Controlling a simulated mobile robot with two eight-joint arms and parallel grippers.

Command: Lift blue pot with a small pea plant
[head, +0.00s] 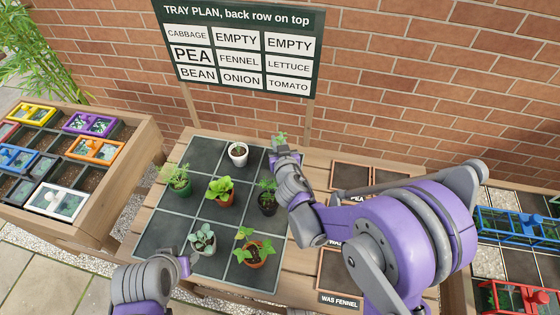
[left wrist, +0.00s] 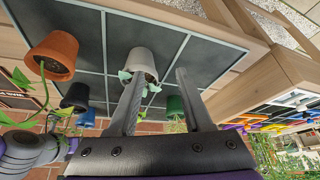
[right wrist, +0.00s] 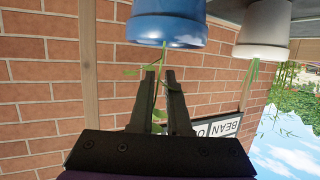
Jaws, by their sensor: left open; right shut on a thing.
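The blue pot (right wrist: 166,24) shows in the right wrist view, which is upside down, and a thin green pea plant (right wrist: 158,75) hangs from it in the picture. My right gripper (right wrist: 160,70) is shut with the stem between its fingertips. The fingertips look slightly apart from the pot's rim. In the head view my right gripper (head: 281,148) is at the tray's back right corner; leaves (head: 278,138) show past it and the pot is hidden. My left gripper (left wrist: 156,72) is open and empty, near the grey pot (left wrist: 142,61) with a succulent.
The dark tray (head: 158,236) also holds a white pot (head: 237,159), a green pot (head: 181,187), a black pot (head: 267,206) and terracotta pots. Its front left cell is free. A sign (head: 238,48) and brick wall stand behind. Planters flank the table.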

